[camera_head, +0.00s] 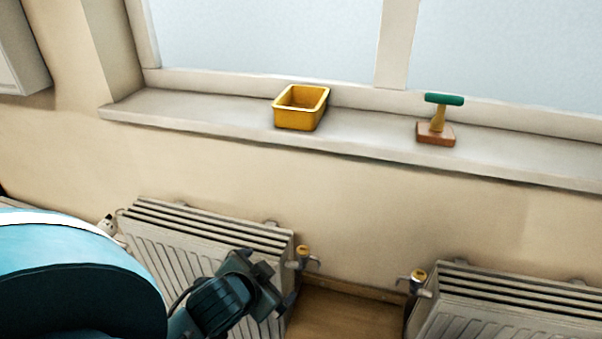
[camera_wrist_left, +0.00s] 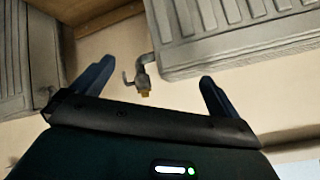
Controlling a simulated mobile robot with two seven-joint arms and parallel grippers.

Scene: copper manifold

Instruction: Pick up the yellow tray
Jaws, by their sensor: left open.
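The yellow tray (camera_head: 297,118) is a small open box standing upright on the windowsill, left of the middle of the sill in the head view. It looks empty, though its floor is only partly visible. My left gripper (camera_head: 268,283) is low in front of the left radiator, well below the sill and apart from the tray. In the left wrist view its two fingers (camera_wrist_left: 152,88) are spread with nothing between them. The tray does not show in the wrist view. My right gripper is not in view.
A tool with a green handle and brown base (camera_head: 437,133) stands on the windowsill (camera_head: 365,143), right of the tray. Two radiators, left (camera_head: 165,240) and right (camera_head: 520,305), have valves (camera_head: 304,256) between them. The sill left of the tray is clear.

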